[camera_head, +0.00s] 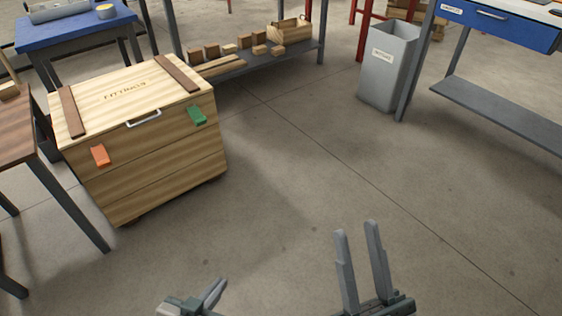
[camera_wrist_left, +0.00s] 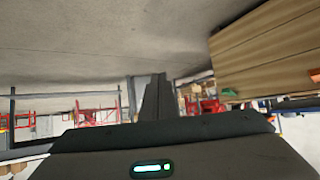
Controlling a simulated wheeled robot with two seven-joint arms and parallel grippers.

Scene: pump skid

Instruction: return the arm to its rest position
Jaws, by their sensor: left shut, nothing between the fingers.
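My left gripper (camera_head: 218,285) is at the bottom of the head view, left of centre. It is shut and empty, and its fingers also show together in the left wrist view (camera_wrist_left: 156,98). My right gripper (camera_head: 356,228) is at the bottom of the head view, right of centre. Its two fingers stand apart with only floor visible between them. Both grippers appear in front of bare floor, apart from any object. Most of both arms is out of view.
A wooden crate (camera_head: 150,165) with a closed lid stands at the left; its side shows in the left wrist view (camera_wrist_left: 265,55). A brown table (camera_head: 18,140) is beside it. A grey bin (camera_head: 385,75) and blue bench (camera_head: 500,30) stand at the back right. The middle floor is clear.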

